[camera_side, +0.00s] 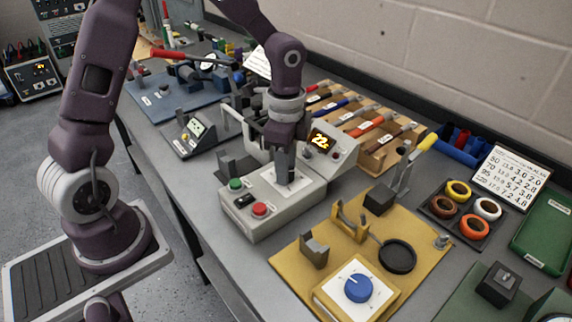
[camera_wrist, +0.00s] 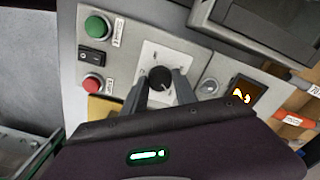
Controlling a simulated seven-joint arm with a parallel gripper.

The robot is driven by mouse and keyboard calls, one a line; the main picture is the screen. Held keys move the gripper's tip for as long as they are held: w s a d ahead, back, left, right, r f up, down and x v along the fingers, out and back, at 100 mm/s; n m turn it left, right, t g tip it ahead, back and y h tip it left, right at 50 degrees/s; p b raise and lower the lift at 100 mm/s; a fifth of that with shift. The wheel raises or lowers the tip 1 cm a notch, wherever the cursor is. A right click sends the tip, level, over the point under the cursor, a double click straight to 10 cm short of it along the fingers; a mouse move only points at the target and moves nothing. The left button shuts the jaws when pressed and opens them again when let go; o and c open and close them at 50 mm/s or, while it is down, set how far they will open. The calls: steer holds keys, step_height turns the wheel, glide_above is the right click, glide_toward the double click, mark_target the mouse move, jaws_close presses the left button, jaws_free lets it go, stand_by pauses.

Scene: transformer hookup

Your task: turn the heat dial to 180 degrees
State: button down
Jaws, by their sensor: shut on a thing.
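The heat dial (camera_wrist: 160,77) is a small black knob on a white scale plate on the grey control box (camera_side: 262,217). In the wrist view my gripper (camera_wrist: 160,84) has its two fingers on either side of the dial, shut on it. In the side view my gripper (camera_side: 285,175) points down onto the white plate and hides the dial. A lit orange display (camera_side: 321,140) stands on the box behind; it also shows in the wrist view (camera_wrist: 242,92). Its digits are too blurred to read surely. The dial's pointer angle cannot be told.
A green button (camera_side: 235,184), a black switch (camera_side: 244,200) and a red button (camera_side: 260,209) sit left of the dial. A yellow board (camera_side: 415,235) with a blue knob (camera_side: 358,288) lies in front right. A wooden rack (camera_side: 375,157) stands behind.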

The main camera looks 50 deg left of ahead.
steer(key=shift+m, duration=0.5)
steer(key=c, duration=1)
jaws_free()
steer(key=shift+o, duration=0.2)
steer(key=shift+r, duration=0.1)
step_height(320, 180, up, 6)
steer(key=shift+r, duration=0.45)
